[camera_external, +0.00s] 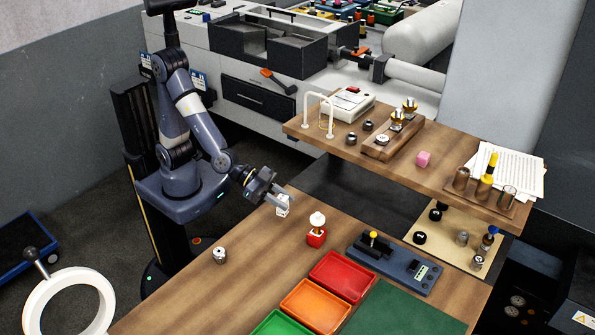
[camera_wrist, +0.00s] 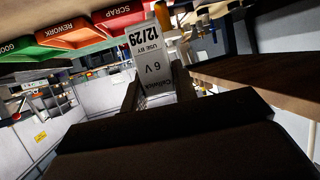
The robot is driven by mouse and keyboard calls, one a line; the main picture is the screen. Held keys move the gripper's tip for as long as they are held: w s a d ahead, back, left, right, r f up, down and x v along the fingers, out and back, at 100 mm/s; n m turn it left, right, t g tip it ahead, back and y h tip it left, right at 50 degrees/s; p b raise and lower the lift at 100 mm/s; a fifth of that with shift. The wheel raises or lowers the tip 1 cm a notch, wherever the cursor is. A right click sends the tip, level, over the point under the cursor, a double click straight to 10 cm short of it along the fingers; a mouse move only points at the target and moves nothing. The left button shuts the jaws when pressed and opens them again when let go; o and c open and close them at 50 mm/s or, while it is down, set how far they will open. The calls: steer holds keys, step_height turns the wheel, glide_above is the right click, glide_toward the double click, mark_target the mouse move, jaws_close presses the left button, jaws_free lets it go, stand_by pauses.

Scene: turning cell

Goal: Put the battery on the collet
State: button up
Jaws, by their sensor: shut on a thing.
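My gripper (camera_external: 280,200) is shut on the battery (camera_external: 283,210), a small white block, near the wooden bench's edge in the external view. In the wrist view the battery (camera_wrist: 152,62) sits between my two fingers (camera_wrist: 158,92), its "6 V" and "USE BY 12/29" print upside down. A short silvery metal cylinder with a dark spot on top (camera_external: 220,255) stands on the bench, lower left of my gripper; it looks like the collet, but I cannot be sure. Whether the battery touches the bench is not clear.
Red (camera_external: 372,268), orange (camera_external: 325,300) and green trays lie in front, with a blue-grey device (camera_external: 395,268) to the right. The bench around the metal cylinder is clear. A raised wooden shelf (camera_external: 400,165) lies behind.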

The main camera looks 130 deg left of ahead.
steer(key=shift+d+r, duration=0.1)
steer(key=shift+r, duration=0.2)
steer(key=s+d+r+m+h+p, duration=0.1)
steer(key=s+d+r+h+p, duration=0.15)
steer(key=d, duration=0.75)
steer(key=r+m+p, duration=0.1)
steer(key=r, duration=0.1)
glide_above(219, 251)
steer(key=shift+t+h, duration=0.25)
steer(key=shift+t, duration=0.05)
step_height(219, 251, down, 10)
steer(key=b, duration=0.3)
steer(key=shift+r, duration=0.1)
steer(key=shift+f, duration=0.25)
steer(key=o, duration=1)
steer(key=shift+r, duration=0.1)
steer(key=shift+o, duration=0.2)
